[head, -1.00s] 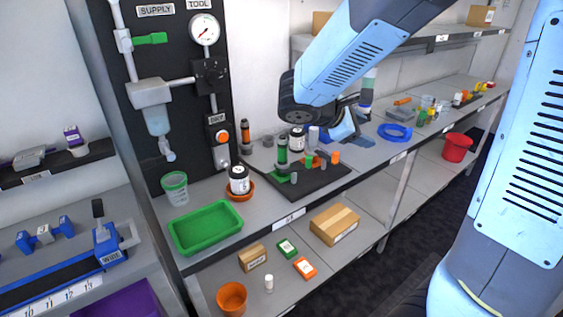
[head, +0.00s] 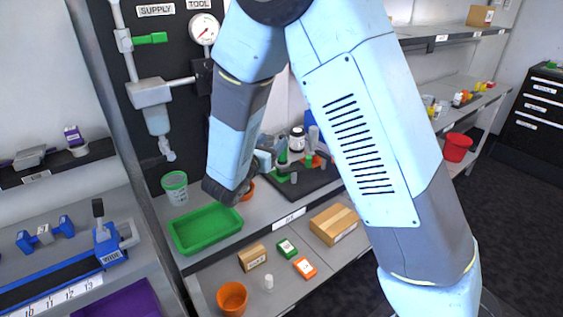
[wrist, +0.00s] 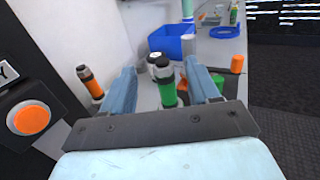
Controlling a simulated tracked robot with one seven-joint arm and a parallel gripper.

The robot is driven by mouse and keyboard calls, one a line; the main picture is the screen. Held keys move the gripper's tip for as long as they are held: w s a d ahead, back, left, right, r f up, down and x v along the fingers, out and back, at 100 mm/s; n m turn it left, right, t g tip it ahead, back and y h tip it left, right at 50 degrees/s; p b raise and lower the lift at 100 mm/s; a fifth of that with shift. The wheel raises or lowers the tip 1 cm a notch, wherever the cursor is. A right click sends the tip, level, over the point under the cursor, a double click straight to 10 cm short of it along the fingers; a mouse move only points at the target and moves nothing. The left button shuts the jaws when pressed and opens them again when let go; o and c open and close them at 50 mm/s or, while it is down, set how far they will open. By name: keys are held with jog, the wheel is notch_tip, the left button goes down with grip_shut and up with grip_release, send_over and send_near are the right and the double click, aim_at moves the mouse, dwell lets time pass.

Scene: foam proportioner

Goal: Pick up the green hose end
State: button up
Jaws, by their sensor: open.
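The green hose end (wrist: 167,91), a green cylinder with a dark and grey top, stands upright in the wrist view between the two blue fingers of my gripper (wrist: 163,80). It is nearer the right finger, and I cannot tell how far past the fingertips it is. My gripper is open, with nothing held. In the head view, my gripper (head: 264,157) is beside the green hose end (head: 282,157), which is partly hidden there.
An orange hose end (wrist: 90,82) stands left of the left finger. A white bottle with a dark cap (head: 297,140) stands behind. A dark mat (head: 308,184), a green tray (head: 205,230) and a green-banded cup (head: 175,187) share the bench. An orange button (wrist: 30,120) is on the panel at left.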

notch_tip(320, 180, down, 5)
send_over(282, 163)
jog(key=w, duration=0.1)
jog(key=shift+w, duration=0.2)
dwell(0.4)
jog(key=shift+c, duration=0.2)
grip_shut()
dwell(0.3)
